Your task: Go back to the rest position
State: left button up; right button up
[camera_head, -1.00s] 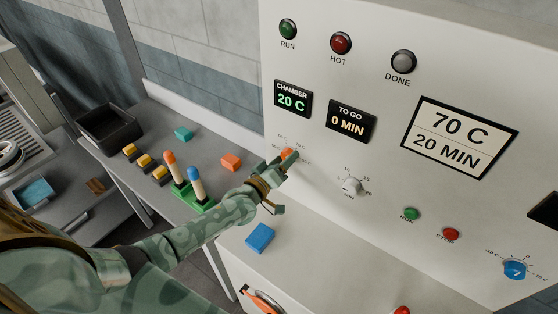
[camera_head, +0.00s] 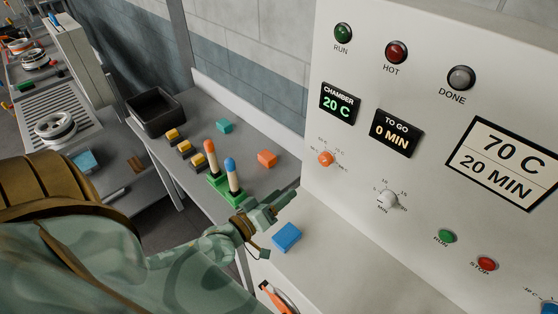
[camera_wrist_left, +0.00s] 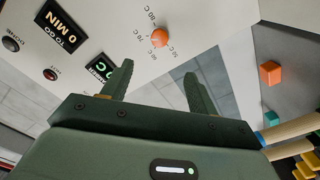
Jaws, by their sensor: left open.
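My left gripper (camera_head: 284,207) is open and empty, low in front of the furnace panel (camera_head: 350,225). Its two fingers stand apart in the left wrist view (camera_wrist_left: 157,78). The orange temperature knob (camera_head: 326,158) sits on the panel above and right of it in the head view, clear of the fingers. The knob also shows beyond the fingers in the left wrist view (camera_wrist_left: 159,38). My right gripper is not in view.
A blue block (camera_head: 287,236) lies on the ledge just below the gripper. A green stand (camera_head: 217,184) with two upright pegs is close to its left. An orange block (camera_head: 267,159), a teal block (camera_head: 224,126), several yellow blocks (camera_head: 172,135) and a black bin (camera_head: 155,112) are on the bench.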

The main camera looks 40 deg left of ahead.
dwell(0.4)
pick_arm(q)
jog(key=s+d+m+g, duration=0.4)
jog(key=d+m+g, duration=0.2)
jog(key=d+m, duration=0.4)
jog(key=s+a+r+m+g+y, duration=0.45)
jog(key=s+a+y, duration=0.3)
jog(key=a, duration=0.35)
jog(key=s+d+f+g+h+b, duration=0.2)
jog(key=f+b, duration=0.3)
jog(key=f, duration=1.3)
jog(key=s+d+f+g+h+b, duration=0.1)
jog(key=s+d+f+b, duration=0.3)
jog(key=f, duration=1.4)
jog(key=s+f+n+g+h+b, duration=0.1)
jog(key=s+f+n+b, duration=0.1)
jog(key=s+f+b, duration=0.3)
jog(key=s+a+f+n+g+h+b, duration=0.1)
jog(key=s+f+b, duration=0.4)
jog(key=s+f, duration=0.9)
notch_tip(320, 180, down, 6)
jog(key=shift+a+f+n+g, duration=0.2)
jog(key=shift+n+g, duration=0.15)
jog(key=shift+g, duration=0.3)
